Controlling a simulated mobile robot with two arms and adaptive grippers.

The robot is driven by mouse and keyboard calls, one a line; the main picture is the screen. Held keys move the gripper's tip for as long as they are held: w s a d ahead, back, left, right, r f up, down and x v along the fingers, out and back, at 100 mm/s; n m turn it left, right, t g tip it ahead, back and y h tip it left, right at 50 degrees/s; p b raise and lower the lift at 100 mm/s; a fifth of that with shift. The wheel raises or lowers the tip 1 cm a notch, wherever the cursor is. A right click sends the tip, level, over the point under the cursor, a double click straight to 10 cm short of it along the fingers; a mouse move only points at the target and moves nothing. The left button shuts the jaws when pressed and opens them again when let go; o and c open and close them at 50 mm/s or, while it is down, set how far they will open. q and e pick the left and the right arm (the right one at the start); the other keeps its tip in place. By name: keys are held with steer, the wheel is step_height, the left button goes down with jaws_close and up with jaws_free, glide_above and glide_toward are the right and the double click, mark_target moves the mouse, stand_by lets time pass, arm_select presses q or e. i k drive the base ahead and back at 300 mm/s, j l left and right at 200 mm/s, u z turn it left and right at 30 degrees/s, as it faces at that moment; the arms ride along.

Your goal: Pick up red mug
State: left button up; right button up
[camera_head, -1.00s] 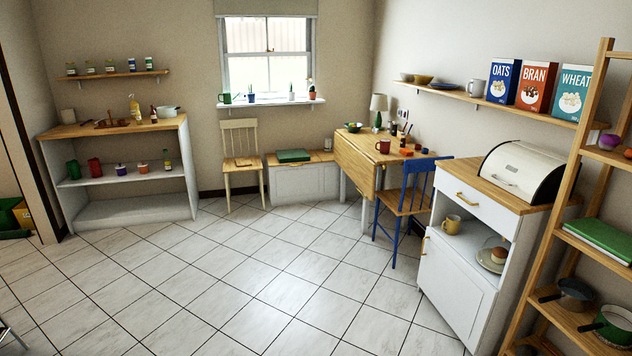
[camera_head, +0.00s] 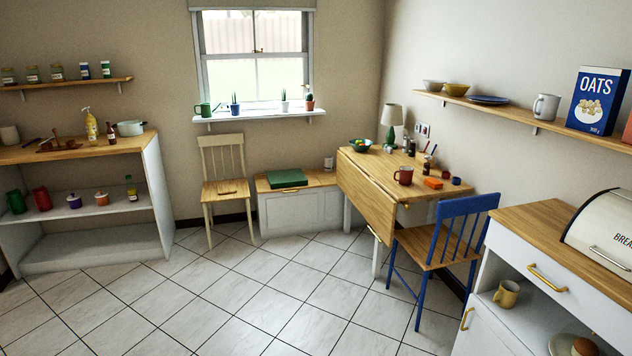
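A dark red mug (camera_head: 404,175) stands upright on the wooden drop-leaf table (camera_head: 366,184) by the right wall. A second red mug or cup (camera_head: 41,198) stands on the middle shelf of the white unit at the left, beside a green one (camera_head: 16,201). Neither of my grippers is in view, and nothing of my arms shows.
A blue chair (camera_head: 440,240) stands at the table's near side. A white cabinet (camera_head: 545,290) with a bread bin (camera_head: 605,228) is at the near right. A cream chair (camera_head: 227,185) and low bench (camera_head: 298,205) stand under the window. The tiled floor (camera_head: 250,290) ahead is clear.

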mark_target(406, 172)
steer(key=i+z, duration=0.1)
steer(key=i, duration=0.5)
steer(key=i+j, duration=0.1)
steer(key=i, duration=0.55)
steer(key=i+j+z, duration=0.15)
steer(key=i, duration=0.45)
steer(key=i+j+z, duration=0.1)
steer(key=i+z, duration=0.4)
steer(key=i+j+z, duration=0.25)
steer(key=z, duration=0.25)
steer(key=i+j+z, duration=0.25)
steer(key=j+z, duration=0.25)
steer(key=i+j+z, duration=0.25)
steer(key=z, duration=0.2)
steer(key=j, duration=0.1)
